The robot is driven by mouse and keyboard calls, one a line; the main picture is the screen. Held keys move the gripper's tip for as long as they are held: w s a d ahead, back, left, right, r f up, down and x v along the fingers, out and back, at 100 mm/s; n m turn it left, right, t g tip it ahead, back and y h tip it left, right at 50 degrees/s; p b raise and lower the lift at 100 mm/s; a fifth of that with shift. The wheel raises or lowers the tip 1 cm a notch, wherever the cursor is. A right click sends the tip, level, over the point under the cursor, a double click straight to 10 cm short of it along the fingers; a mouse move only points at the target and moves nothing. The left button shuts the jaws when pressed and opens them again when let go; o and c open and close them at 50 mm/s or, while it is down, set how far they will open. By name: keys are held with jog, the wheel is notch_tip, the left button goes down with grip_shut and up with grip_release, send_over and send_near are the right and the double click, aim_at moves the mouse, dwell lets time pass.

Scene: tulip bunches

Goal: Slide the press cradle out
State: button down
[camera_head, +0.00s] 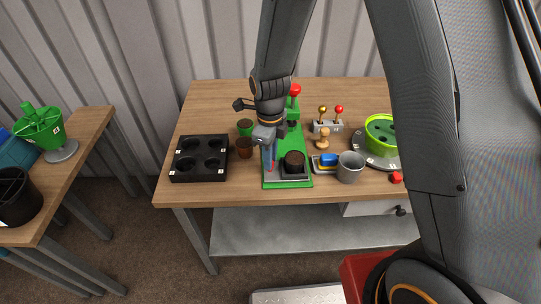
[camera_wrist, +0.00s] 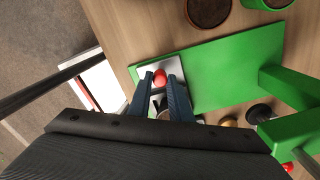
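The green press (camera_head: 294,112) with a red-topped lever (camera_head: 295,89) stands at the back of its green base plate (camera_head: 290,135). The press cradle (camera_head: 273,174) is a grey plate at the front end of that base, with a dark round piece (camera_head: 294,160) on it. A red knob (camera_wrist: 160,77) stands on the grey plate (camera_wrist: 146,68) in the wrist view. My gripper (camera_wrist: 157,80) has its two blue fingers either side of the knob, with visible gaps. It is open; in the head view it points down over the cradle's left side (camera_head: 269,158).
A black tray with round holes (camera_head: 201,158) and brown and green pots (camera_head: 244,147) are to the left. The table's front edge is close.

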jog(key=c, duration=1.6)
grip_release()
jog(key=shift+r+b, duration=0.95)
jog(key=shift+r, duration=2.95)
jog(key=s+d+r+n, duration=0.1)
jog(key=s+d+n, duration=0.2)
jog(key=d+n, duration=0.2)
jog(key=s+d+r+n+t+b, duration=0.1)
jog(key=s+d+n, duration=0.3)
jog(key=n, duration=0.6)
jog(key=s+d+r+n, duration=0.1)
jog(key=s+d+n, duration=0.3)
jog(key=d+n, duration=0.2)
jog(key=shift+s+r+n, duration=0.1)
jog(key=shift+r+n, duration=0.05)
jog(key=shift+n, duration=0.5)
jog(key=shift+s+r+n, duration=0.1)
jog(key=shift+r+n, duration=0.05)
jog(key=shift+n, duration=0.5)
